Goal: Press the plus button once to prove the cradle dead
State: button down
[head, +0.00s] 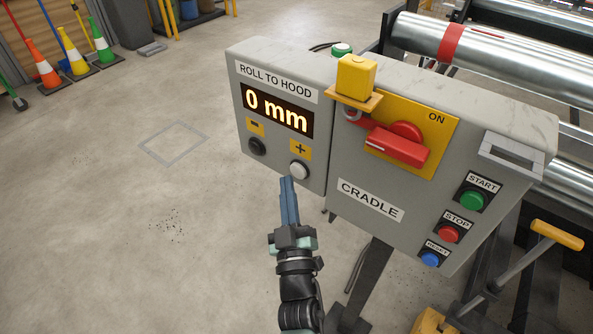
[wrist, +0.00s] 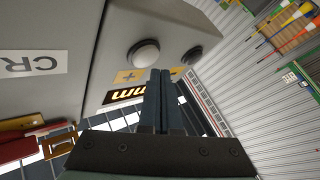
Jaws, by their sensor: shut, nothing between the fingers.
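The plus button (head: 299,170) is a round white button below a yellow plus label on the grey control box; it also shows in the wrist view (wrist: 144,54). My gripper (head: 287,180) is shut and empty, its blue fingers pointing up just below the plus button. In the wrist view the fingertips (wrist: 160,72) are close to the button; I cannot tell whether they touch it. The display (head: 278,111) reads 0 mm. The cradle panel (head: 371,200) has a red rotary handle (head: 398,146) on a yellow plate, beside the word ON.
A black minus button (head: 257,147) is left of the plus button. A yellow block (head: 356,76) sits by the handle. Green start (head: 472,200), red stop (head: 449,234) and blue reset (head: 430,259) buttons are at right. Metal rollers (head: 490,62) stand behind.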

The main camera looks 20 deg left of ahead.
jog(key=shift+w, duration=0.15)
jog(key=shift+w+d, duration=0.1)
jog(key=shift+w, duration=0.2)
jog(key=shift+w+d, duration=0.2)
jog(key=shift+w, duration=0.15)
dwell(0.9)
jog(key=shift+s+a, duration=0.3)
jog(key=shift+s, duration=0.45)
jog(key=shift+s, duration=0.1)
jog(key=s, duration=0.1)
jog(key=s+a, duration=0.1)
jog(key=s, duration=0.2)
jog(key=shift+s+a+b, duration=0.3)
jog(key=shift+a+b, duration=0.05)
dwell(0.8)
